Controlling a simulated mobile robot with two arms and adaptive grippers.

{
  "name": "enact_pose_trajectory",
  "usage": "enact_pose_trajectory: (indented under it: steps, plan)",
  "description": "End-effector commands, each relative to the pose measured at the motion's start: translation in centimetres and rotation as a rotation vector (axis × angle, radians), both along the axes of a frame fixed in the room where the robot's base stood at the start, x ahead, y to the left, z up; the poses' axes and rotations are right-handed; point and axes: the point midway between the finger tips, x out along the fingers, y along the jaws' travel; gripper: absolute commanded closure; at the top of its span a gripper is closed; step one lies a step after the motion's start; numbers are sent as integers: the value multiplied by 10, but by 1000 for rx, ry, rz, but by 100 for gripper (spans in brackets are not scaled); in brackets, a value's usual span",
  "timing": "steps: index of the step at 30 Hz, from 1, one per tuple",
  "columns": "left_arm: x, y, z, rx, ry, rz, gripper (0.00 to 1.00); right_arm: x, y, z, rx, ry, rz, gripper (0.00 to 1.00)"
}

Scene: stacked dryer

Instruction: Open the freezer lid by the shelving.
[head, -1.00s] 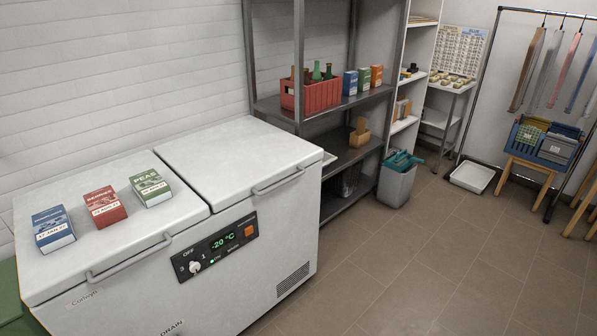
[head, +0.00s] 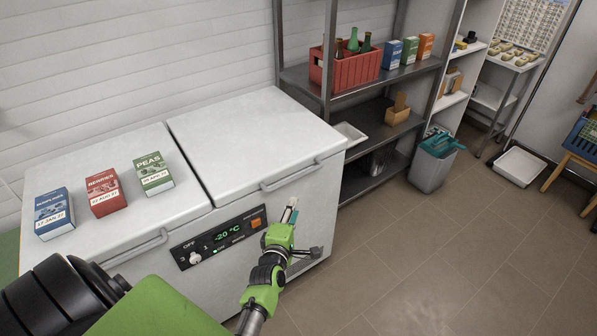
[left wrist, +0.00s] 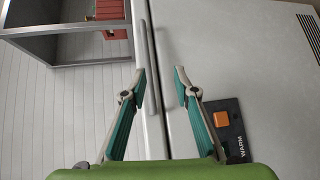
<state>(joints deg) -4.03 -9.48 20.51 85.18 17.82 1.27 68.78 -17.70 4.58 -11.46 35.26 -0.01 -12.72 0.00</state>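The white chest freezer has two lids, both shut. The lid by the shelving (head: 250,130) is bare, with a bar handle (head: 290,176) on its front edge. My left gripper (head: 290,208) is in front of the freezer, just below that handle. In the left wrist view the fingers (left wrist: 159,75) are open and empty, and the handle bar (left wrist: 148,50) runs lengthwise near the left finger. I cannot tell whether they touch. My right gripper is out of view.
The other lid (head: 110,215) carries a blue box (head: 54,214), a red box (head: 105,193) and a green box (head: 152,173). A metal shelf (head: 365,90) with a red crate (head: 345,72) stands close on the right. A grey bin (head: 432,165) stands beyond. The floor (head: 430,240) in front is clear.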

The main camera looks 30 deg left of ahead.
Motion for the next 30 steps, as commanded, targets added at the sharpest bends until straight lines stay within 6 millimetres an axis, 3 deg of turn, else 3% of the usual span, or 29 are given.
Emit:
enact_pose_trajectory:
  steps: [1, 4, 8, 21, 30]
  plan:
    - [2, 6, 14, -26, -34, 22, 72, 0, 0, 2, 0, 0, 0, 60]
    - [6, 14, 23, -51, -68, 41, 72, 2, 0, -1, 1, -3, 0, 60]
    - [21, 20, 20, -54, -74, 44, 72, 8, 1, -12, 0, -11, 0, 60]
    - [101, 52, 5, -51, -71, 42, 72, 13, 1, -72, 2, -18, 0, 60]
    - [127, 62, 4, -49, -69, 40, 72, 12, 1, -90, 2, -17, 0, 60]
